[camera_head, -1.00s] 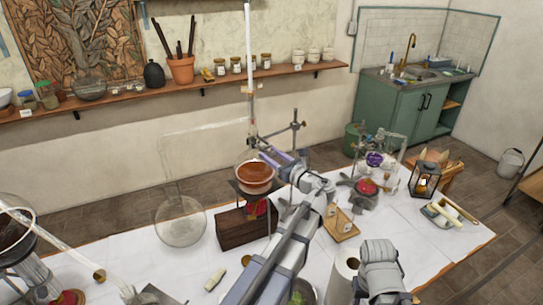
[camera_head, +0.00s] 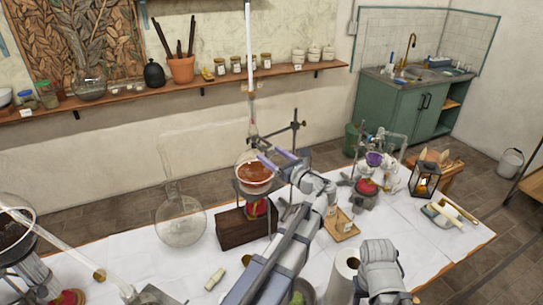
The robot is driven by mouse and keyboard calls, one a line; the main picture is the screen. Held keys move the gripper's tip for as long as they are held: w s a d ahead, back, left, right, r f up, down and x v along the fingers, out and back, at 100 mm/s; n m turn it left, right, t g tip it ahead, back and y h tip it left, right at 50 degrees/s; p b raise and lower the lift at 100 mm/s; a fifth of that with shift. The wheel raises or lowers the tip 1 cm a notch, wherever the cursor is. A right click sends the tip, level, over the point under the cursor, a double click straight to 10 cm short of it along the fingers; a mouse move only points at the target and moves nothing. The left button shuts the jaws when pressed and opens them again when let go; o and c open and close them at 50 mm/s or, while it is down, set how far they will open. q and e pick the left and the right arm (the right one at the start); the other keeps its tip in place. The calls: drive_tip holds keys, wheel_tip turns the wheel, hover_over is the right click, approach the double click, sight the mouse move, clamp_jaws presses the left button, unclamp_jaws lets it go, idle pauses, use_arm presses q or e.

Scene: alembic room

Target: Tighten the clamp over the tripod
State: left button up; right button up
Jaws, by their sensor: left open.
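A round flask of brown-red liquid (camera_head: 255,172) sits over the tripod (camera_head: 240,203) near the middle of the table, with a tall glass tube (camera_head: 249,60) rising above it. A stand with a clamp (camera_head: 296,125) is just behind and to the right; its rod reaches left toward the flask neck. My left gripper (camera_head: 268,155), with purple-tipped fingers, is open beside the flask's upper right, slightly below the clamp rod. I cannot tell whether it touches anything. My right arm shows at the lower right, but its gripper fingers are not visible.
A large clear flask (camera_head: 181,222) stands left of the wooden block (camera_head: 240,228). A paper roll (camera_head: 343,278) stands near my right arm. More glassware on stands (camera_head: 368,185) and a lantern (camera_head: 424,180) are to the right.

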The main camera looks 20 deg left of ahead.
use_arm(q)
drive_tip(key=v, duration=0.7)
drive_tip(key=shift+d, duration=0.2)
drive_tip(key=shift+s, duration=0.1)
